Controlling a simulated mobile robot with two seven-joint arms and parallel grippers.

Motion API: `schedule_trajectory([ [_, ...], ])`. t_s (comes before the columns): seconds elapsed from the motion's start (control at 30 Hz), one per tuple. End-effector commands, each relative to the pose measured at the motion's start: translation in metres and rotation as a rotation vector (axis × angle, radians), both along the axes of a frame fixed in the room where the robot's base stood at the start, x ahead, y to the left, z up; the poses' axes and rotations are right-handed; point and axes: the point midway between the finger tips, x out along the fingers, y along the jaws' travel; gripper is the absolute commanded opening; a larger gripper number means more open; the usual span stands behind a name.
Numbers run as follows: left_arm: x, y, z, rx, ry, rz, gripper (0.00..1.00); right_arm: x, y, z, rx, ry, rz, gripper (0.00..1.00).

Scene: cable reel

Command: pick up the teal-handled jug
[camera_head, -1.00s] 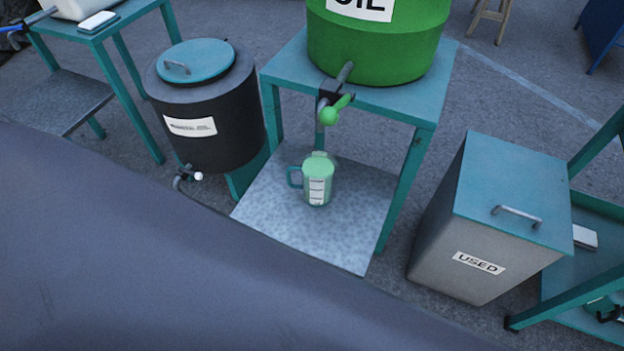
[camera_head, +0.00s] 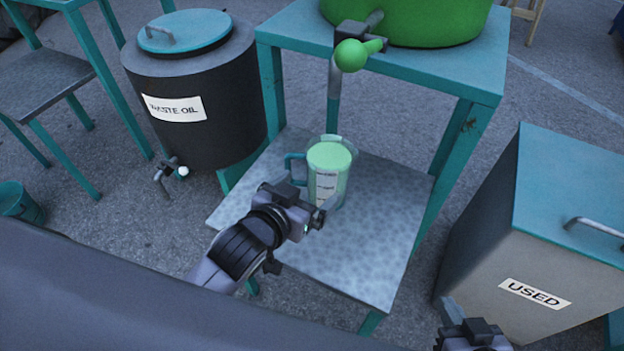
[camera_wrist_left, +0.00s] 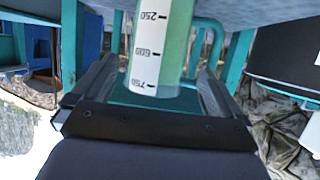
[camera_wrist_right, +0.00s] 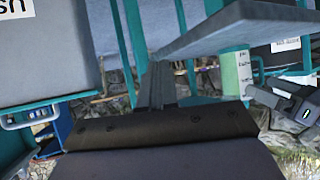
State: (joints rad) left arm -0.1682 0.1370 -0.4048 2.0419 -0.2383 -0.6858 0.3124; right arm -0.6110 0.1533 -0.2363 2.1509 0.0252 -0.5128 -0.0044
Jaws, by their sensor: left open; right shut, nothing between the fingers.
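The jug (camera_head: 328,172) stands upright on the lower shelf (camera_head: 370,235) of the teal stand, below the green tap. It is clear, with pale green contents and a white scale strip; its teal handle (camera_head: 294,168) points left in the head view. My left gripper (camera_head: 320,205) is open at the jug's near side. In the left wrist view the jug (camera_wrist_left: 160,45) shows between the spread fingers; contact cannot be told. My right gripper (camera_head: 452,312) is low near the USED bin, its fingers shut and empty in the right wrist view (camera_wrist_right: 158,85).
The green drum's tap (camera_head: 352,54) hangs above the jug, with a grey spout beside it. Stand legs (camera_head: 447,175) flank the shelf. A black waste oil drum (camera_head: 192,100) stands left, and the grey USED bin (camera_head: 500,240) stands right.

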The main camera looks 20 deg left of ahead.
Motion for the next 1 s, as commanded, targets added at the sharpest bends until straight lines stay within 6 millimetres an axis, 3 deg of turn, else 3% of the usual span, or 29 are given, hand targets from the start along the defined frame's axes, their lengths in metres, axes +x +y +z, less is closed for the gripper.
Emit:
schedule_trajectory([
  [0.37,0.026,-0.007,-0.01,-0.001,-0.004,0.0,1.0,0.003,0.006,0.001,0.004,-0.023,0.016,0.0],
  [0.7,0.062,-0.017,-0.024,0.0,-0.003,0.0,1.0,0.007,0.017,0.006,0.011,-0.06,0.041,0.0],
  [1.0,0.065,-0.018,-0.024,0.0,-0.002,0.0,1.0,0.008,0.018,0.008,0.01,-0.062,0.044,0.0],
])
